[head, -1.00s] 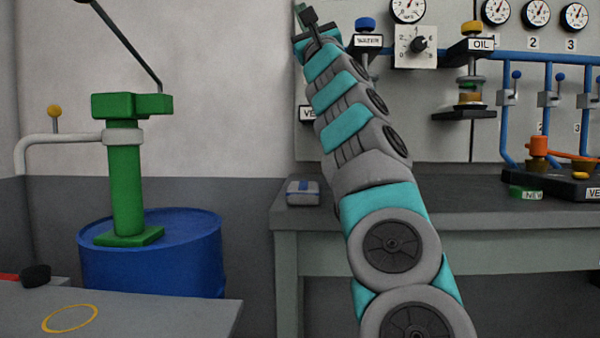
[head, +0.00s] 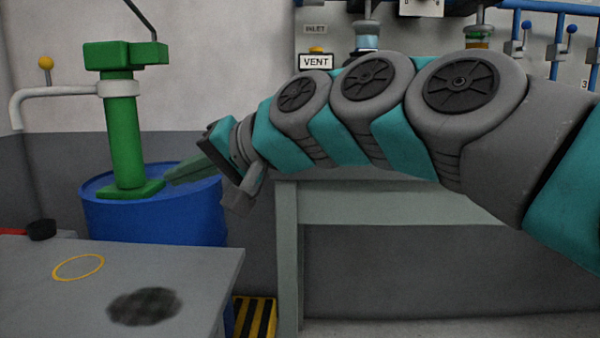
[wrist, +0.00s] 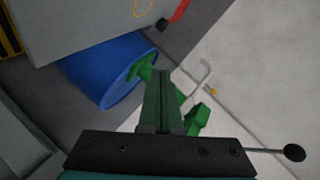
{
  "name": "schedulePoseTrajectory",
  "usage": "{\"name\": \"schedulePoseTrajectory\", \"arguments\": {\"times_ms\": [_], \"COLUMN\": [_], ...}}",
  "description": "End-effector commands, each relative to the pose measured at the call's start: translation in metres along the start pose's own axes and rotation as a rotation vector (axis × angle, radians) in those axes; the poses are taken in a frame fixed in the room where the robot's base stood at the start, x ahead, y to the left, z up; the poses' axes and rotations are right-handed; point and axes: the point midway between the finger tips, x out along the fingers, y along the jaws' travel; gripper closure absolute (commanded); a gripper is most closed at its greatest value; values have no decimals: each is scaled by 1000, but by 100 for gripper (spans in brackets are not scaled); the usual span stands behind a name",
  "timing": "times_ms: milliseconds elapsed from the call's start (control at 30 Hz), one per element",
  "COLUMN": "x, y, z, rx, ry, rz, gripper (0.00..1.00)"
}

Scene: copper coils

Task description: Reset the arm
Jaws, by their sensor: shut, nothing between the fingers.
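My gripper (head: 188,170) is at the end of my arm, which reaches across the head view from the right. Its fingers point left toward the green pump (head: 124,140) on the blue drum (head: 160,218). In the wrist view the gripper fingers (wrist: 162,108) are together with nothing between them. They overlap part of the green pump (wrist: 196,118) there, and the blue drum (wrist: 105,70) is beyond them. I cannot tell the exact gap between fingertips and pump.
A grey table (head: 205,262) at lower left bears a yellow ring mark (head: 78,267) and a dark blurred patch (head: 144,306). A workbench (head: 350,205) stands behind my arm. A yellow-black striped block (head: 256,318) is on the floor. A VENT label (head: 316,62) is on the panel.

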Motion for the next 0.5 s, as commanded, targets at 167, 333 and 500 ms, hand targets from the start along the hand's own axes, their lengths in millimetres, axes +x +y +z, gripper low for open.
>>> {"name": "schedulePoseTrajectory", "arguments": {"times_ms": [167, 333, 500], "x": [-9, -39, -87], "y": [107, 202, 286], "z": [64, 125, 192], "rx": [-51, -53, -7], "ry": [-120, -247, -392], "rz": [273, 511, 725], "gripper": [100, 100, 100]}}
